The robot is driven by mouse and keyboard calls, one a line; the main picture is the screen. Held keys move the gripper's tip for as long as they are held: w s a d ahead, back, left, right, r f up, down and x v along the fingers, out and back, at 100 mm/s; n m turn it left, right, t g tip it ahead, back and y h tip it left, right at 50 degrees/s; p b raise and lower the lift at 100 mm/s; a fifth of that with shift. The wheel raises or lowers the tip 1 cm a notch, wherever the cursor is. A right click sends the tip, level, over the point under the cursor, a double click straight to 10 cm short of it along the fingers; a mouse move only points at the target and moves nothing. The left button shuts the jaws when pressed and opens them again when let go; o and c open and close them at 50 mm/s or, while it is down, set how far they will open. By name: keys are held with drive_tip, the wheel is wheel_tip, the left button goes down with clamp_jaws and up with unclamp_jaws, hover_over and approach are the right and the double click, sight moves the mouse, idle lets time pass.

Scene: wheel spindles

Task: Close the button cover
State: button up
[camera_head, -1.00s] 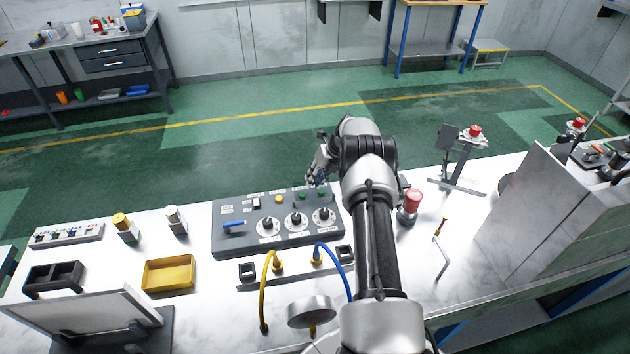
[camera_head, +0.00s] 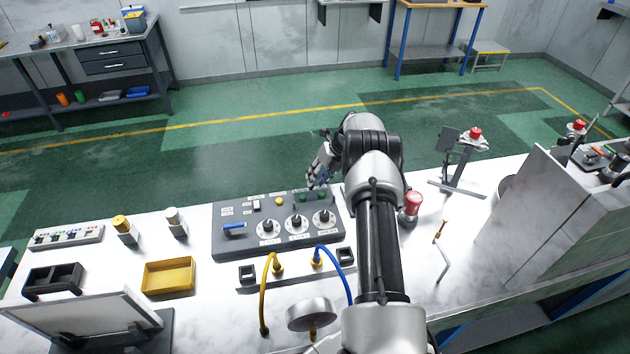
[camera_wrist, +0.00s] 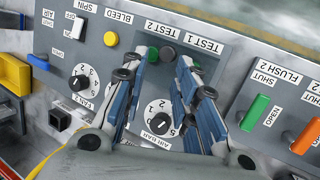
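A red button (camera_head: 474,134) sits on a stand at the right of the bench in the head view. Its dark flat cover (camera_head: 448,139) stands raised beside the button, swung open. My gripper (camera_head: 319,180) is over the far edge of the grey control panel (camera_head: 225,245), well left of that stand. In the wrist view my gripper (camera_wrist: 168,66) has its two blue-grey fingers spread, with nothing held between them. The tips are by the TEST 1 and TEST 2 buttons (camera_wrist: 167,54); whether they touch the panel is unclear. The cover is not visible in the wrist view.
A red knob (camera_head: 412,202) stands right of my arm. A small yellow-tipped tool (camera_head: 440,230) lies near it. A tall grey box (camera_head: 535,210) fills the right. Another red button (camera_head: 577,126) is beyond it. Green and orange levers (camera_wrist: 253,113) show in the wrist view.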

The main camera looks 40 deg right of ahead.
drive_tip(key=v, duration=1)
